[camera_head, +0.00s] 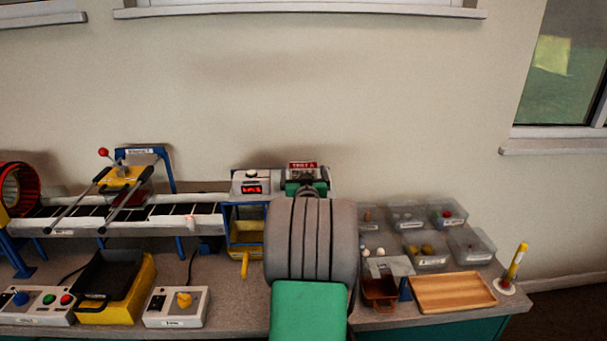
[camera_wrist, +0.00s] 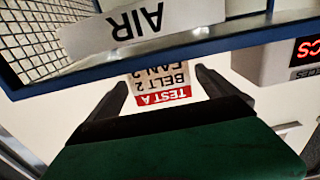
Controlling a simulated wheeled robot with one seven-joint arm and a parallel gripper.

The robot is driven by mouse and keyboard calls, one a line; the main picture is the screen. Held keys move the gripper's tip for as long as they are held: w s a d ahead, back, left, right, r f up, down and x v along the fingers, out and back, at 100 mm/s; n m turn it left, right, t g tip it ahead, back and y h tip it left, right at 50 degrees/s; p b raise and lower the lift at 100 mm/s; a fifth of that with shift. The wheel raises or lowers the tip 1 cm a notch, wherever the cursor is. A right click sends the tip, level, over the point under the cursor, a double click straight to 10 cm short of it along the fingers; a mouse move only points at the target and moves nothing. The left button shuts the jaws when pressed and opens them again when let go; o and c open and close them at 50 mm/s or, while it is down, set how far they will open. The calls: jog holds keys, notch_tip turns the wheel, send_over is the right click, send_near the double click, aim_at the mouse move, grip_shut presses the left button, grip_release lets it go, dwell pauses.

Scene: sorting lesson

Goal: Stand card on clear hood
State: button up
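The card (camera_wrist: 162,83) has a red band reading TEST A above BELT 2 and FAN 2. It appears upside down in the wrist view, between the fingers of my gripper (camera_wrist: 165,88), with a narrow gap on each side. In the head view the card (camera_head: 302,166) faces me above the gripper's green part. My gripper (camera_head: 306,186) reaches the top of the machine at the belt's right end. A blue-edged frame with an AIR plate (camera_wrist: 145,28) is close by. The clear hood is hard to make out, and my arm hides much of that area, including the card's lower edge.
A display box (camera_head: 250,183) stands left of the card. The belt (camera_head: 150,215) runs left. Clear bins (camera_head: 430,255), a wooden tray (camera_head: 452,293) and a yellow marker (camera_head: 516,262) are right. A black tray (camera_head: 108,275) and control boxes (camera_head: 176,306) sit front left.

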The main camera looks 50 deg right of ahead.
jog(key=shift+r, duration=0.1)
jog(key=shift+s+a+r, duration=0.1)
jog(key=v, duration=1.2)
jog(key=w+a+f+n+y, duration=0.2)
jog(key=w+a+f+y, duration=0.15)
jog(key=a, duration=0.35)
jog(key=w+a+f+n+y, duration=0.2)
jog(key=w+a+y, duration=0.1)
jog(key=w+a, duration=0.3)
jog(key=s+a+f+n+g+y, duration=0.1)
jog(key=a+f+g+y, duration=0.15)
jog(key=a, duration=0.65)
jog(key=s+a+f+n+g+y, duration=0.15)
jog(key=a+f, duration=0.25)
jog(key=a, duration=0.6)
jog(key=s+a+f+n+g+y, duration=0.3)
jog(key=s+a+g, duration=0.3)
jog(key=s+a, duration=0.8)
jog(key=shift+s+f+n+b, duration=0.35)
jog(key=shift+s+f+b, duration=0.15)
jog(key=shift+f, duration=0.15)
